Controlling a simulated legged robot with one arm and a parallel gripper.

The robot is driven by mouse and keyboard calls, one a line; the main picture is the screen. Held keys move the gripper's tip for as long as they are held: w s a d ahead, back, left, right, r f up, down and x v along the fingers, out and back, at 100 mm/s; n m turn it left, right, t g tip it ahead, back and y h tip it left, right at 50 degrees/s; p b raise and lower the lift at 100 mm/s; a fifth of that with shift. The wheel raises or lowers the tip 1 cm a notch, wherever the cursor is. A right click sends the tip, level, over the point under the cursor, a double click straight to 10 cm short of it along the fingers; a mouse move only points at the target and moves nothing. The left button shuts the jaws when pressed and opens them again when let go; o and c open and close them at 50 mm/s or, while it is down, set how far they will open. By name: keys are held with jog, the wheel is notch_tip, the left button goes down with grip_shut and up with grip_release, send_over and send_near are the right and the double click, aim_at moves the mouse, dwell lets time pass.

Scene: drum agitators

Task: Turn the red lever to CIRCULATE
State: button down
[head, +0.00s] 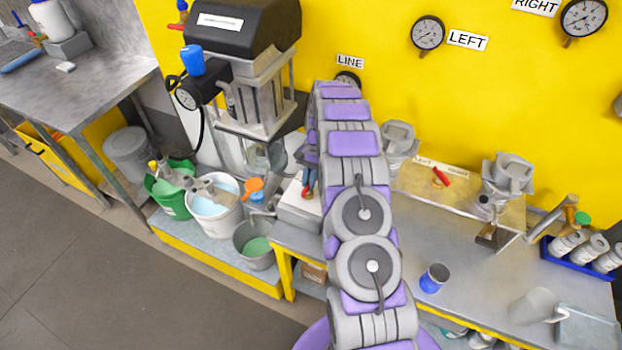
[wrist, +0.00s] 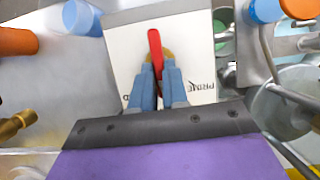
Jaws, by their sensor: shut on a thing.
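In the wrist view, the red lever (wrist: 155,45) stands on a white plate (wrist: 198,45) above a brass-coloured hub. My gripper (wrist: 158,75) has its two blue fingers closed on the lever, one on each side, with its tip showing beyond them. The plate reads PRIME upside down at right. A mostly hidden label shows at lower left, and I see no CIRCULATE text. In the head view, my gripper (head: 308,188) is small and partly behind my arm, over a pale box (head: 297,212). A second red lever (head: 441,176) sits on a metal plate at right.
A dark-topped mixing machine (head: 240,27) stands left of my arm. A green bucket (head: 173,200), a white bucket (head: 228,218) and a metal bucket (head: 245,256) stand on a low step. A blue cup (head: 434,277) is on the bench, right of my arm.

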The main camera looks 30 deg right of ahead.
jog(key=shift+a, duration=0.2)
jog(key=c, duration=1.1)
grip_release()
jog(key=shift+a, duration=0.25)
jog(key=shift+c, duration=0.2)
jog(key=shift+d, duration=0.1)
jog(key=shift+d, duration=0.1)
jog(key=shift+d+r, duration=0.15)
jog(key=p+v, duration=0.5)
jog(key=v, duration=1.2)
jog(key=shift+a+p, duration=0.2)
jog(key=shift+p, duration=0.2)
jog(key=shift+w, duration=0.1)
